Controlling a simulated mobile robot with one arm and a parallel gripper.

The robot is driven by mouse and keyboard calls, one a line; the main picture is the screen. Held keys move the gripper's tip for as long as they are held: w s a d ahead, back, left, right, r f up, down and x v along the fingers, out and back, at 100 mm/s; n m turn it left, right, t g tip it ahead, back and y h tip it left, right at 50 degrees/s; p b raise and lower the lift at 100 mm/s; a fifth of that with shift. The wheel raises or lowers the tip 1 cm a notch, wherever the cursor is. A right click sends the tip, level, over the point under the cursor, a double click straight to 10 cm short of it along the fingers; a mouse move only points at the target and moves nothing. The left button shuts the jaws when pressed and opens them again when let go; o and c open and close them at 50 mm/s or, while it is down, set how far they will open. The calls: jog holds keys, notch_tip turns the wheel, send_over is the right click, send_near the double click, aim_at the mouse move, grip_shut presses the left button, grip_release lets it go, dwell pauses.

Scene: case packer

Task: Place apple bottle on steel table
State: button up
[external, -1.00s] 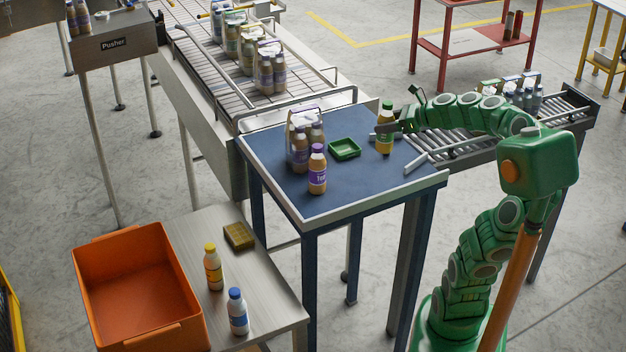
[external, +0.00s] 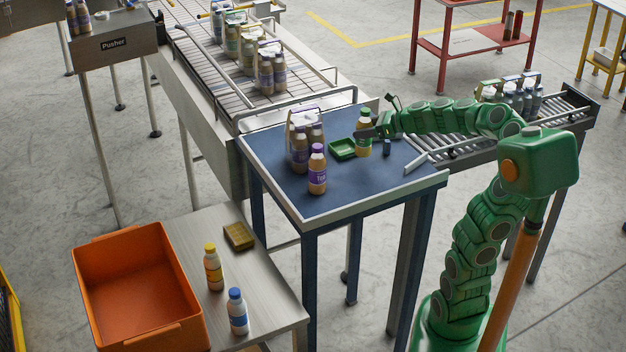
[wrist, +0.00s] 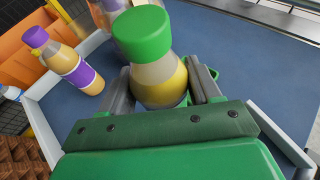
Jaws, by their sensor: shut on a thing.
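The apple bottle (external: 363,146), with a green cap and yellow juice, is upright at the blue table, right beside the green tray. My gripper (external: 368,133) is shut on its body from the right. In the wrist view the bottle (wrist: 158,85) stands between the two grey fingers of my gripper (wrist: 165,92). I cannot tell whether its base touches the blue top. The steel table (external: 262,278) is at the lower left, lower than the blue table. It bears a yellow-capped bottle (external: 213,270) and a blue-capped bottle (external: 238,315).
A purple-capped bottle (external: 317,172) and a bottle pack (external: 299,150) stand on the blue table (external: 345,195), left of the green tray (external: 341,150). An orange crate (external: 130,275) and a small brown box (external: 239,236) are at the steel table. Its right part is mostly clear.

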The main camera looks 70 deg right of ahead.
jog(key=shift+w+d+f, duration=0.1)
jog(key=shift+w+f, duration=0.05)
jog(key=shift+f, duration=1.65)
jog(key=shift+f, duration=0.15)
jog(key=o, duration=1.3)
jog(key=shift+c, duration=0.2)
jog(key=shift+d+r, duration=0.1)
jog(key=shift+r, duration=0.1)
jog(key=v, duration=1.2)
jog(key=shift+f, duration=0.1)
